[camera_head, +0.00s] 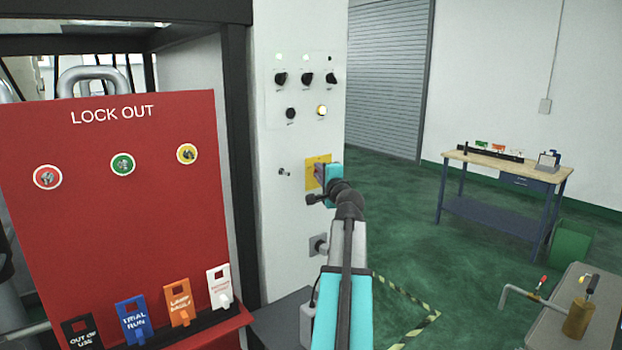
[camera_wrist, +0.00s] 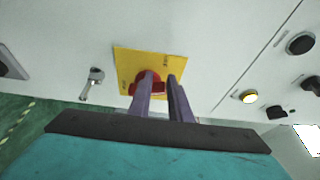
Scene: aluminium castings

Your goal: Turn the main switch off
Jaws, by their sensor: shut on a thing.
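The main switch is a red rotary handle on a square yellow plate (camera_head: 318,159), on the front of the white cabinet. In the wrist view the yellow plate (camera_wrist: 127,62) shows with the red handle (camera_wrist: 133,88) between my fingers. My gripper (camera_wrist: 162,82) has its two purple-grey fingers on either side of the handle and is shut on it. In the head view my gripper (camera_head: 319,178) reaches the plate from the front right and covers part of the switch. Most of the handle is hidden by the fingers, so its exact angle is hard to tell.
A control panel (camera_head: 303,92) with several black knobs and a lit yellow button (camera_head: 322,110) is above the switch. A small metal key or lever (camera_head: 283,172) sticks out beside it. A red lock-out board (camera_head: 110,220) with tags stands left. A workbench (camera_head: 505,165) stands far right.

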